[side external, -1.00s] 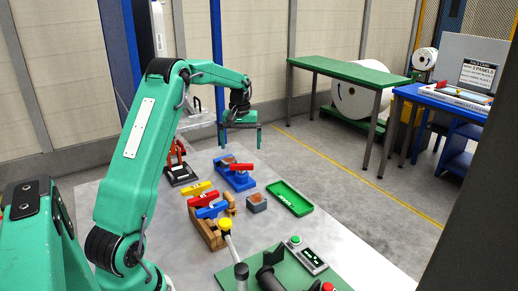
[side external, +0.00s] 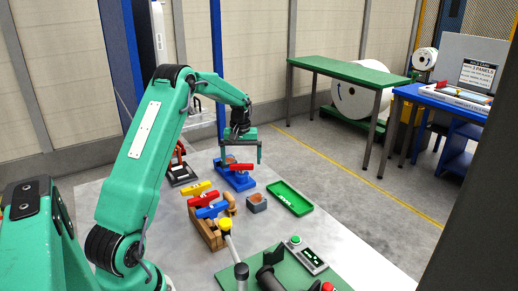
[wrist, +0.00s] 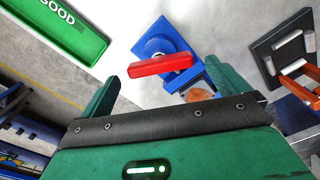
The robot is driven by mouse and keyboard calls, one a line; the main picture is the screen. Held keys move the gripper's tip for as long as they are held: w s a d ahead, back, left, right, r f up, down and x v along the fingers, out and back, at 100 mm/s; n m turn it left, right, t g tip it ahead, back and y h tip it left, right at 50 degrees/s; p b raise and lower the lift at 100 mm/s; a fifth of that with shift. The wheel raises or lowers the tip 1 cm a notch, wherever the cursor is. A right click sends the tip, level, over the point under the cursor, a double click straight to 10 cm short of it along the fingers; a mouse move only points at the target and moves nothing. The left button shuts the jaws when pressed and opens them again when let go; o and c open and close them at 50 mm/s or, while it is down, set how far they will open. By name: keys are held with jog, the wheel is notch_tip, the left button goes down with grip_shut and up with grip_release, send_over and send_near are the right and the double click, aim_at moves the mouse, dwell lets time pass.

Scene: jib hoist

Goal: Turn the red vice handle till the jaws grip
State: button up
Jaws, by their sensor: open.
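The blue vice (side external: 236,182) stands on the grey table below my gripper in the side view. Its red handle (side external: 242,167) is a bar on top; it also shows in the wrist view (wrist: 160,65), lying across the blue body. A brownish workpiece (wrist: 197,95) sits at the vice, partly hidden by my gripper; I cannot tell whether the jaws touch it. My gripper (side external: 241,158) is open and empty, pointing down over the vice. In the wrist view its fingers stand on either side of the handle, apart from it.
A green tray (side external: 290,197) marked GOOD in the wrist view lies right of the vice. A black stand with a red part (side external: 181,172) is to the left.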

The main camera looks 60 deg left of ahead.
jog(key=shift+f, duration=0.8)
jog(key=c, duration=1)
jog(key=shift+m, duration=0.8)
